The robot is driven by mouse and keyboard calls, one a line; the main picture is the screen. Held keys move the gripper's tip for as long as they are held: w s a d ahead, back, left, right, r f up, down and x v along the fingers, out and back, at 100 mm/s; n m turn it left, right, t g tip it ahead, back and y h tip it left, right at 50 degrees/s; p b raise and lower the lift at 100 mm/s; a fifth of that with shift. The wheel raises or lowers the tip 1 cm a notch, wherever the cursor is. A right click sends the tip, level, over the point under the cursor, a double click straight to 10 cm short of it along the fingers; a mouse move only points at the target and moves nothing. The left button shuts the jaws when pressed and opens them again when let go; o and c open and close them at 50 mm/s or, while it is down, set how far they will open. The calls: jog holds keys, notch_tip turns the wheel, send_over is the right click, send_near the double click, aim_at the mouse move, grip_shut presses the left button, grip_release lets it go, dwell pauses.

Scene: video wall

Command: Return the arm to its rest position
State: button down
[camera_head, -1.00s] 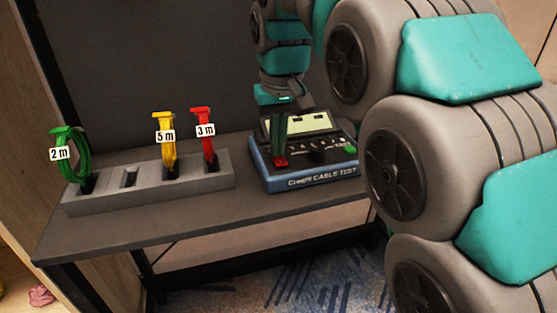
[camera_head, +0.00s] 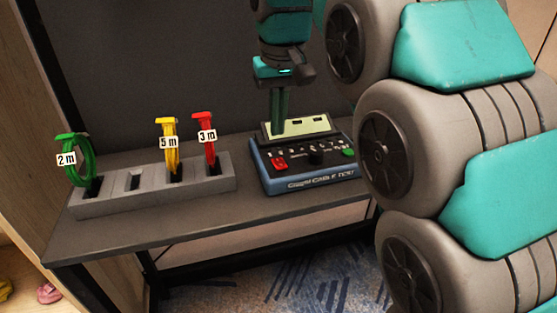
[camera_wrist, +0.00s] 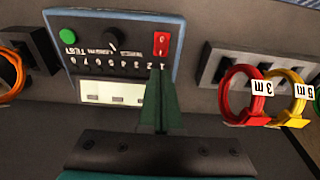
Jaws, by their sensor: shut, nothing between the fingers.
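My gripper (camera_head: 279,128) is shut and empty, its dark green fingers pointing down over the back of the cable tester. It also shows in the wrist view (camera_wrist: 160,80), where the fingertips are near the tester's red rocker switch (camera_wrist: 161,44). The blue and black cable tester (camera_head: 300,183) stands on the shelf, with its screen at the back, the red switch (camera_head: 278,163) at the left and a green button (camera_head: 347,153) at the right. The arm comes down from above; its big grey and teal links fill the right of the head view.
A grey slotted rack (camera_head: 130,201) on the dark shelf (camera_head: 170,232) holds a green 2 m cable (camera_head: 78,165), a yellow 5 m cable (camera_head: 170,158) and a red 3 m cable (camera_head: 208,150). One slot is empty. An orange ring (camera_wrist: 12,75) shows at the wrist view's left edge.

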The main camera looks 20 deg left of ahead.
jog(key=shift+r, duration=0.6)
jog(key=s+d+f+m+g, duration=0.1)
jog(key=s+d+f, duration=0.2)
jog(key=d, duration=0.3)
jog(key=s+d+f+m+h, duration=0.1)
jog(key=s+d+f+m, duration=0.1)
jog(key=d+f, duration=0.3)
jog(key=s+d+f+m+g, duration=0.1)
jog(key=s+d+f, duration=0.15)
jog(key=d, duration=0.55)
jog(key=s+d+f, duration=0.3)
jog(key=s+f, duration=0.1)
jog(key=s, duration=0.2)
jog(key=s+d+f+m+g, duration=0.1)
jog(key=s+d+f, duration=0.2)
jog(key=s+f, duration=0.2)
jog(key=s+d+f+m, duration=0.1)
jog(key=s+d+f, duration=0.2)
jog(key=s, duration=0.5)
jog(key=shift+s+d+f, duration=0.25)
jog(key=shift+f, duration=0.6)
